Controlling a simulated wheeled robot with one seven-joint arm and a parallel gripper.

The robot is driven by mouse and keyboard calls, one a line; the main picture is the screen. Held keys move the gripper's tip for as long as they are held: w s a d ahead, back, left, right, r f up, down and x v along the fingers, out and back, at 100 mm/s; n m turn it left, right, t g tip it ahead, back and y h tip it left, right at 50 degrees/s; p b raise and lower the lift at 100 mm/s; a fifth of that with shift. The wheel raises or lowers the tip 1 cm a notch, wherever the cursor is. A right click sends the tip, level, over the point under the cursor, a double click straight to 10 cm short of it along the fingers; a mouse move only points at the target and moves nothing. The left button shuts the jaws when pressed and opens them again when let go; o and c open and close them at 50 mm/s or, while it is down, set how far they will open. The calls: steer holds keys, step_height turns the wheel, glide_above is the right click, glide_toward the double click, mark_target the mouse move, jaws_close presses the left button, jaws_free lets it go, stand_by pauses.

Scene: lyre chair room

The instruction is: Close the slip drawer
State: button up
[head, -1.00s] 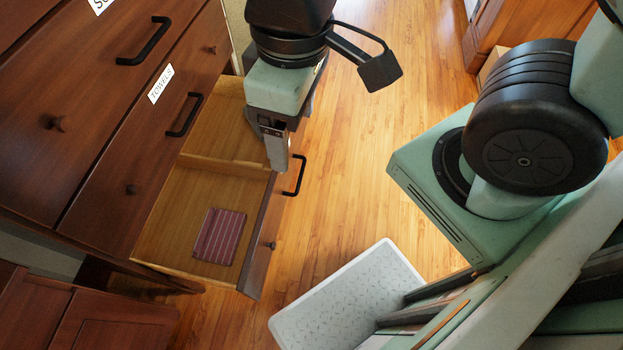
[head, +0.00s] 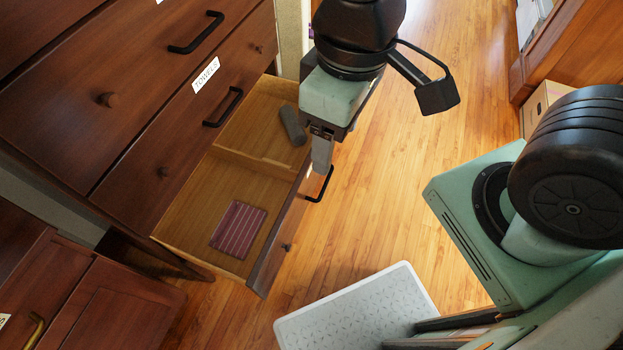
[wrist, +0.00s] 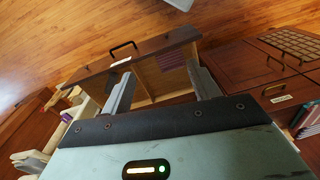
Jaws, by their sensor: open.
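The open drawer (head: 272,245) is the lowest one shown in the dark wood chest, pulled well out, with a black bar handle (head: 320,185) on its front. A label on its front is too small to read in the wrist view (wrist: 120,62). Inside lie a purple striped cloth (head: 238,229) and, past a divider, a grey object (head: 292,125). My gripper (head: 321,158) points down at the drawer's front edge near the handle, partly hiding it. In the wrist view my gripper's (wrist: 160,78) two fingers are spread with nothing between them. Contact with the drawer cannot be told.
A shut drawer labelled TOWELS (head: 190,125) is above the open one. A dark cabinet (head: 85,290) stands at lower left. A cardboard box (head: 543,102) and wooden furniture (head: 570,55) are at upper right.

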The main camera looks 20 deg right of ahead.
steer(key=shift+m, duration=0.7)
steer(key=w+f+b, duration=0.1)
steer(key=w+f, duration=0.2)
steer(key=shift+w+d+f+b, duration=0.15)
steer(key=shift+w+d+b, duration=0.15)
steer(key=shift+d+b, duration=0.05)
steer(key=c, duration=1)
steer(key=shift+m+t+y, duration=0.3)
steer(key=shift+m+t, duration=0.2)
steer(key=shift+m, duration=0.3)
steer(key=w+f+b, duration=0.1)
steer(key=w, duration=0.1)
steer(key=w+d+f, duration=0.1)
steer(key=w+f, duration=0.1)
steer(key=shift+w+d+f+b, duration=0.2)
steer(key=shift+f+b, duration=0.1)
steer(key=shift+b, duration=0.1)
jaws_close()
steer(key=w+d+f+m+t+b, duration=0.3)
steer(key=w+d+f+m+b, duration=0.25)
steer(key=w+d+f, duration=0.5)
steer(key=w+d+f+m+t+b, duration=0.35)
steer(key=w+d+f+m, duration=0.35)
steer(key=d+f, duration=0.6)
steer(key=w+a+f+b, duration=0.1)
steer(key=w+a+f, duration=0.2)
steer(key=w+f, duration=0.4)
steer(key=shift+w+f+b, duration=0.25)
steer(key=shift+w+b, duration=0.1)
steer(key=shift+w, duration=0.65)
